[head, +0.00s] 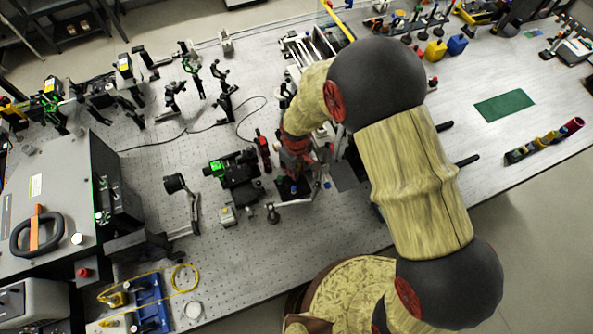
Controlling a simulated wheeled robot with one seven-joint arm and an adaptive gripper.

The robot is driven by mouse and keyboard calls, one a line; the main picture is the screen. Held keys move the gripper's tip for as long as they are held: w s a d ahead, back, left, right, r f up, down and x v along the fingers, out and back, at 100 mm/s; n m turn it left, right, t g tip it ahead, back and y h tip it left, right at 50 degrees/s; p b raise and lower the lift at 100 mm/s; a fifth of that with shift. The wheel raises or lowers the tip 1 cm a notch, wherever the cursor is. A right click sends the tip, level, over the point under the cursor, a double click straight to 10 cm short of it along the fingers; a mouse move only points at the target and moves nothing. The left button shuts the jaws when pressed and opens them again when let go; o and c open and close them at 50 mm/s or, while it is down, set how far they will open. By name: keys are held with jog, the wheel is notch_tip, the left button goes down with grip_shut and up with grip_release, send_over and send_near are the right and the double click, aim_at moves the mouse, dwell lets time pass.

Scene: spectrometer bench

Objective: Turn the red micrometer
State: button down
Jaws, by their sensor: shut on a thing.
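My gripper (297,184) points down at the optics in the middle of the bench, to the right of the green-lit black stage (233,168). It is shut on a small part there, which I take to be the red micrometer. My wrist and fingers cover that part, so its knob and scale cannot be made out. My arm comes from the lower right, rises over the bench and bends down to this spot.
A red upright part (263,150) stands just left of my gripper. Several mirror mounts stand at the upper left of the perforated bench (165,150). A grey instrument box (45,215) is at the left.

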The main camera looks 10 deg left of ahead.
jog(key=shift+w+a+r, duration=0.1)
dwell(0.3)
jog(key=c, duration=1.8)
grip_release()
notch_tip(320, 180, up, 12)
